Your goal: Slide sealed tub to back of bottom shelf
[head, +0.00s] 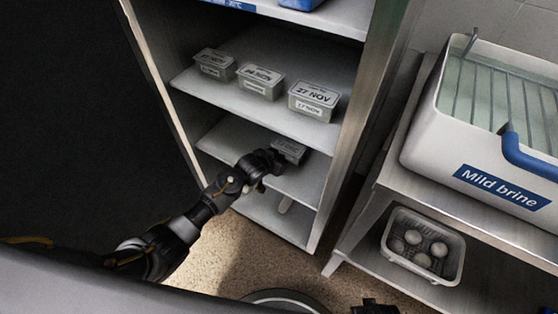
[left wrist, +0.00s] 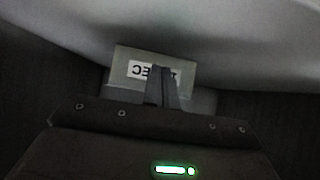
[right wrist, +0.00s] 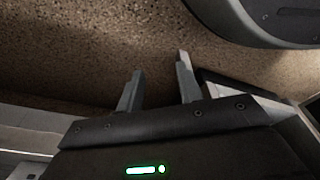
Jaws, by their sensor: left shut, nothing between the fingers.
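A small grey lidded tub (head: 290,150) sits on the cabinet shelf (head: 231,142) below the one with three dated tubs. In the left wrist view the tub (left wrist: 183,66) shows its front with a white label, upside down, reading partly "DEC". My left gripper (head: 277,159) reaches into the cabinet at the tub's front. Its fingers (left wrist: 160,84) are shut together with nothing between them, and cover part of the label. I cannot tell whether they touch the tub. My right gripper (right wrist: 157,78) is open and empty, away from the tub, with floor beyond its fingers.
Three dated tubs (head: 260,82) stand on the shelf above my left gripper. A lower cabinet panel (head: 268,214) lies beneath. To the right, a steel rack (head: 384,180) holds a white "Mild brine" bin (head: 430,138) and a perforated basket (head: 395,265) with pale round items.

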